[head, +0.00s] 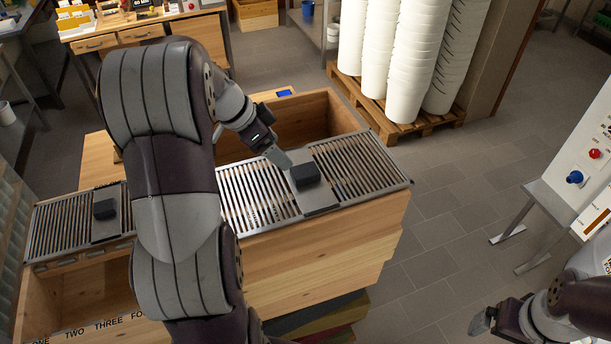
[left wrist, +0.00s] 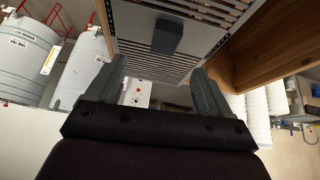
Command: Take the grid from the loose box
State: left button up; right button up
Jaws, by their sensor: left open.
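A slatted metal grid (head: 256,197) with a dark block handle (head: 305,176) on its middle plate lies across the front of an open wooden box (head: 310,238). My left gripper (head: 280,158) is just behind and above this handle. In the left wrist view my left gripper (left wrist: 157,75) is open and empty, with the grid (left wrist: 205,12) and its handle (left wrist: 167,37) ahead, beyond the fingertips. A second grid (head: 62,222) with a similar handle (head: 104,209) lies on the left box, partly hidden by my left arm. Which box is loose I cannot tell. My right gripper (head: 483,320) is far from both grids.
The left box's front edge (head: 75,333) reads ONE, TWO, THREE. White bucket stacks (head: 408,60) stand on a pallet (head: 398,122) behind. A white control panel (head: 590,155) is at the right. Tiled floor (head: 445,235) between is clear.

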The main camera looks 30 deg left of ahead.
aim_at(304, 171)
pick_arm(q)
jog(key=shift+m, duration=0.4)
jog(key=b+x, duration=0.6)
jog(key=b, duration=0.1)
jog(key=shift+w+a+f, duration=0.2)
jog(key=shift+w+f, duration=0.1)
jog(key=shift+f, duration=0.05)
jog(key=shift+w+d+f, duration=0.4)
jog(key=shift+w+f, duration=0.25)
jog(key=shift+f, duration=0.05)
jog(key=shift+w+d+f+p, duration=0.1)
jog(key=shift+w+d+p, duration=0.15)
jog(key=shift+p, duration=1)
jog(key=shift+x, duration=0.8)
jog(key=shift+a+f, duration=0.1)
jog(key=shift+f, duration=0.35)
jog(key=shift+w+f, duration=0.1)
jog(key=shift+w, duration=0.05)
jog(key=c, duration=1.5)
